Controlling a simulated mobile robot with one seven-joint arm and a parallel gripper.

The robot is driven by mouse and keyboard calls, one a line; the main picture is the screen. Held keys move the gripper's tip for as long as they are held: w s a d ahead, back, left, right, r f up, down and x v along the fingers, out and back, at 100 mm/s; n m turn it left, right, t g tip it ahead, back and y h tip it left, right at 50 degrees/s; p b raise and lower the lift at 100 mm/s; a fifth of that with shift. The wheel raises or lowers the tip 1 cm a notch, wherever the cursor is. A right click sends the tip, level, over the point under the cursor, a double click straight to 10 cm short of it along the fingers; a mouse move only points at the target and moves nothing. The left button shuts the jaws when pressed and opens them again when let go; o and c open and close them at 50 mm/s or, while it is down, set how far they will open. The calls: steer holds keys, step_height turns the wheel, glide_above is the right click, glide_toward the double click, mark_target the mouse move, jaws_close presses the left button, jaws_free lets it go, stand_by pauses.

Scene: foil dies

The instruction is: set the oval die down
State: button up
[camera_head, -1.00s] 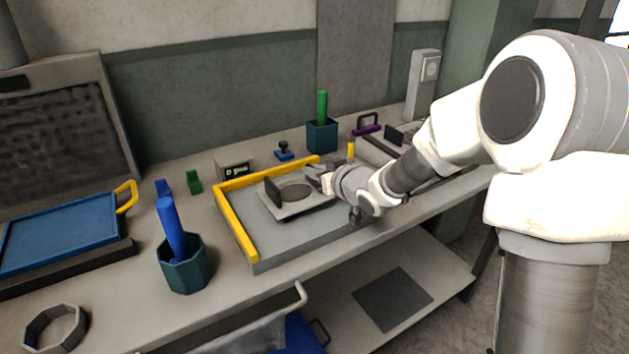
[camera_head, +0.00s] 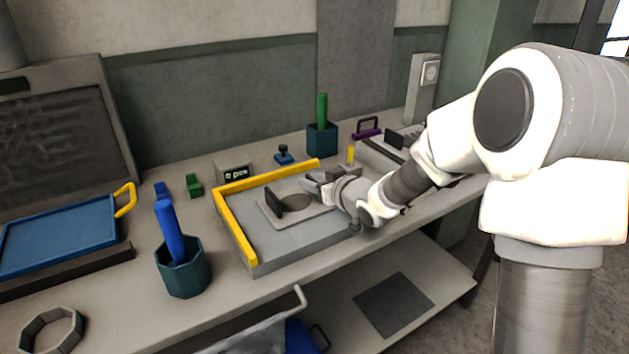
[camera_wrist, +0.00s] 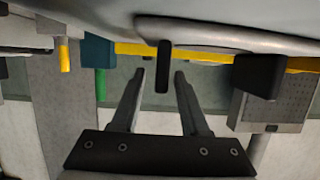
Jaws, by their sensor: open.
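The oval die is a grey plate (camera_head: 310,211) with a dark oval opening and a black upright piece (camera_head: 274,200) at its left. In the head view it rests on the grey bed of the yellow-edged tray (camera_head: 233,226). My gripper (camera_head: 311,183) is at the die's right rear side. In the wrist view my gripper (camera_wrist: 160,75) is open, with its two fingers apart. A narrow black post (camera_wrist: 163,66) shows between and just beyond the fingertips, with no contact visible. My wrist hides part of the die's right side in the head view.
A blue-green cup (camera_head: 183,272) with a blue rod stands left of the tray, and a teal cup (camera_head: 322,139) with a green rod stands behind it. A yellow post (camera_head: 351,154) stands close behind my wrist. The tray's front left bed is clear.

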steer(key=shift+s+d+r, duration=0.1)
steer(key=shift+s+r, duration=0.05)
steer(key=shift+r, duration=0.1)
steer(key=p+v, duration=0.2)
steer(key=v, duration=0.9)
steer(key=shift+s+d+p, duration=0.2)
steer(key=shift+s+p, duration=0.05)
steer(key=shift+p, duration=0.1)
steer(key=shift+d+r, duration=0.2)
steer(key=shift+d, duration=0.05)
steer(key=s+d+r+m+g+h, duration=0.1)
steer(key=s+d+r+m+h, duration=0.45)
steer(key=s+d+h, duration=0.45)
steer(key=s+m+g+y, duration=0.1)
steer(key=s+g, duration=0.4)
steer(key=s, duration=1.1)
steer(key=shift+s+d+r+y, duration=0.2)
steer(key=shift+s+d+y, duration=0.2)
steer(key=shift+y, duration=0.1)
